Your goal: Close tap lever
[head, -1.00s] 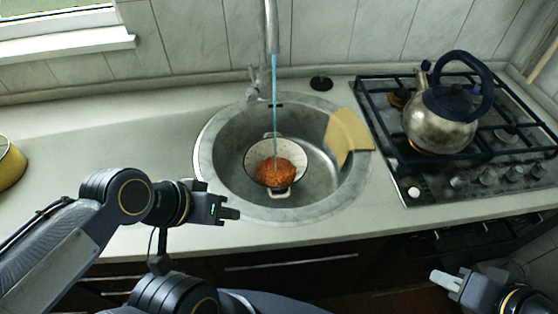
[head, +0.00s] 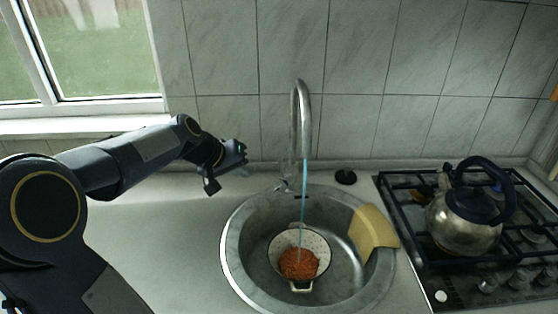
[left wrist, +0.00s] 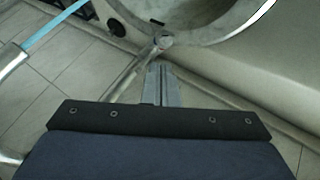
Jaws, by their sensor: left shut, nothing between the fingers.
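The chrome tap (head: 303,112) rises behind the sink, and a blue stream of water (head: 303,195) runs from its spout into a pan. The tap lever (head: 281,186) is on the left side of the tap's base. My left gripper (head: 244,160) is shut and empty, up and to the left of the lever, apart from it. In the left wrist view my shut fingers (left wrist: 161,82) point toward the lever (left wrist: 150,52), and the gap is hard to judge. The tap spout (left wrist: 14,60) shows at the left there. My right gripper is out of view.
A speckled pan (head: 314,243) with orange food (head: 298,264) stands in the round sink (head: 237,270). A yellow cloth (head: 371,230) hangs over the sink's right rim. A kettle (head: 463,222) is on the hob at right. The tiled wall is close behind the tap.

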